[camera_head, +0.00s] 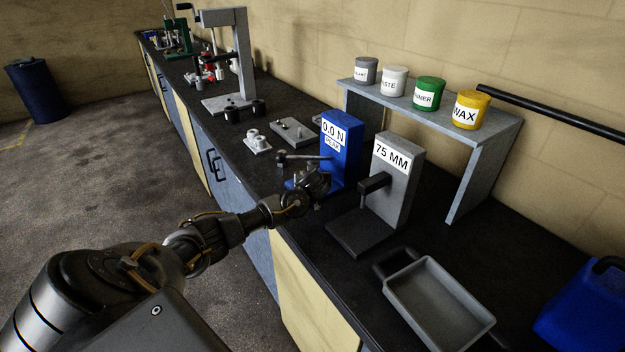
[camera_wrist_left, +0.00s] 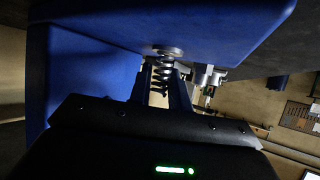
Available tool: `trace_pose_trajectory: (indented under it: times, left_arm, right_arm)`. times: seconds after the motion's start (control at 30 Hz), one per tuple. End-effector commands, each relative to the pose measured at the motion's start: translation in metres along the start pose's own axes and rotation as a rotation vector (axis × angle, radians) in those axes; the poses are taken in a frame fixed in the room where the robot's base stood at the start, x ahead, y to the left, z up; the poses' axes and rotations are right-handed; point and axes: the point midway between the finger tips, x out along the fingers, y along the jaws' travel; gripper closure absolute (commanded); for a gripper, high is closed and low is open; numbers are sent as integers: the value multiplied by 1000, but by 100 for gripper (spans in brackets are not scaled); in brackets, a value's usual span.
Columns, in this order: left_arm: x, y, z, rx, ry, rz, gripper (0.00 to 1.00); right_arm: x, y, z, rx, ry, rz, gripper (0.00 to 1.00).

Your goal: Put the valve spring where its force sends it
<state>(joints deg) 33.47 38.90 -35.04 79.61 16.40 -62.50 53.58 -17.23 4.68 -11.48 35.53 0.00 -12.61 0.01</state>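The valve spring (camera_wrist_left: 159,82), a dark coil, shows between the fingers of my left gripper (camera_wrist_left: 163,78) in the left wrist view. The fingers appear closed on its sides. One spring end is at a round metal disc (camera_wrist_left: 165,51) on the blue force tester (camera_wrist_left: 90,75); I cannot tell whether they touch. In the head view my left gripper (camera_head: 318,184) is low in front of the blue tester (camera_head: 341,160), which reads 0.0 N PEAK, and the spring is too small to make out. My right gripper is not in view.
A grey 75 MM gauge (camera_head: 397,185) stands right of the tester. A grey tray (camera_head: 410,305) and blue bin (camera_head: 582,315) are nearer right. A shelf (camera_head: 490,133) behind carries several labelled cans. A small white fixture (camera_head: 257,146) and grey block (camera_head: 294,132) lie left of the tester.

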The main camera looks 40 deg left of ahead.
Motion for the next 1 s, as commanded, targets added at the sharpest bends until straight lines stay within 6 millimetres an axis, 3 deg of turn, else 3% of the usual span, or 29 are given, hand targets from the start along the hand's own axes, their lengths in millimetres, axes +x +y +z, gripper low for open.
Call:
trace_pose_trajectory:
  times: [0.03, 0.13, 0.47, 0.67, 0.8, 1.0]
  left_arm:
    - [0, 0, 0, 0, 0, 0, 88]
    - [0, 0, 0, 0, 0, 0, 100]
    - [-1, 0, -2, -1, 1, 0, 100]
    - [-7, 0, -13, -4, 2, 1, 100]
    - [-17, 0, -31, -5, 3, 2, 100]
    - [-56, 0, -6, 4, 8, 3, 100]
  right_arm:
    - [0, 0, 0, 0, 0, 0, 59]
    - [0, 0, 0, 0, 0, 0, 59]
    - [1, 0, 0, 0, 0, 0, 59]
    - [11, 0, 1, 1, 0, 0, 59]
    - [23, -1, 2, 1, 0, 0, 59]
    - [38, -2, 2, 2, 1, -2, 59]
